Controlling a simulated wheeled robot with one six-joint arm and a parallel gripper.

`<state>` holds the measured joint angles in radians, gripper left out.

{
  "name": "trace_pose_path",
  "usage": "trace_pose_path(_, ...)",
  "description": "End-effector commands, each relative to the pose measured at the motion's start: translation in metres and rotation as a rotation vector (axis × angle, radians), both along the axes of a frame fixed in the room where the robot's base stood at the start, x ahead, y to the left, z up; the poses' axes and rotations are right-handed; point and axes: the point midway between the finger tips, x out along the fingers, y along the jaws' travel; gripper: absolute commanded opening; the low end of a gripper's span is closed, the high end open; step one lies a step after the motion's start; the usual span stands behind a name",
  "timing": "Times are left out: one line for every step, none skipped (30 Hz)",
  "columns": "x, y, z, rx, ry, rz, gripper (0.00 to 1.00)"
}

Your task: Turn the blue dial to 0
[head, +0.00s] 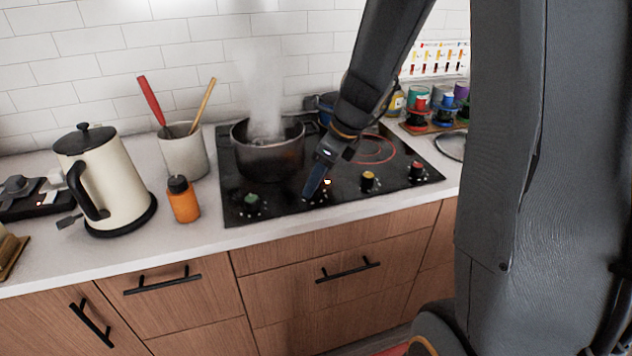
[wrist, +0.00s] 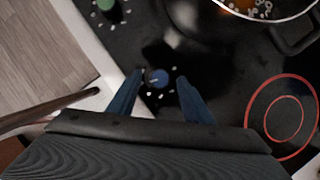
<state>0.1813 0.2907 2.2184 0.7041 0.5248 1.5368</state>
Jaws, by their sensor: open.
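The blue dial (wrist: 157,78) sits on the black cooktop (wrist: 128,50), ringed by small white marks, with a pale pointer line on its face. My gripper (wrist: 157,82) is open, with one blue finger on each side of the dial in the wrist view. I cannot tell whether the fingers touch it. In the head view my gripper (head: 312,188) points down at the cooktop's front edge and hides the blue dial.
A green dial (head: 250,204) lies left, yellow (head: 369,181) and red (head: 416,169) dials right. A steaming pot (head: 268,160) stands behind. A burner (head: 374,149) glows with red rings. An orange bottle (head: 183,202) and kettle (head: 100,185) stand left on the counter.

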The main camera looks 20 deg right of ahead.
Motion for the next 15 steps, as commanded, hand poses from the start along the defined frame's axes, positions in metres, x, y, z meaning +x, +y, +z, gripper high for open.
trace_pose_path(0.0009, 0.0016, -0.0041, 0.000, 0.000, 0.001, 0.45)
trace_pose_path(0.0014, 0.0021, -0.0058, 0.000, 0.001, 0.001, 0.45)
trace_pose_path(0.0018, 0.0026, -0.0075, 0.000, 0.001, 0.001, 0.45)
trace_pose_path(0.0021, 0.0027, -0.0084, 0.000, 0.001, 0.001, 0.45)
trace_pose_path(0.0023, 0.0028, -0.0091, -0.001, 0.000, 0.001, 0.45)
trace_pose_path(0.0025, 0.0029, -0.0095, -0.001, 0.000, 0.001, 0.45)
trace_pose_path(0.0025, 0.0029, -0.0096, -0.001, 0.000, 0.001, 0.45)
trace_pose_path(0.0026, 0.0028, -0.0096, -0.001, 0.000, 0.001, 0.45)
trace_pose_path(0.0026, 0.0028, -0.0095, -0.001, -0.001, 0.001, 0.45)
trace_pose_path(0.0025, 0.0028, -0.0094, -0.001, -0.001, 0.001, 0.45)
trace_pose_path(0.0025, 0.0028, -0.0094, -0.001, -0.001, 0.001, 0.45)
trace_pose_path(0.0025, 0.0028, -0.0093, -0.001, -0.001, 0.001, 0.45)
trace_pose_path(0.0025, 0.0028, -0.0093, -0.001, -0.001, 0.001, 0.40)
trace_pose_path(0.0025, 0.0028, -0.0093, -0.001, -0.001, 0.001, 0.35)
trace_pose_path(0.0025, 0.0028, -0.0093, -0.001, -0.001, 0.001, 0.28)
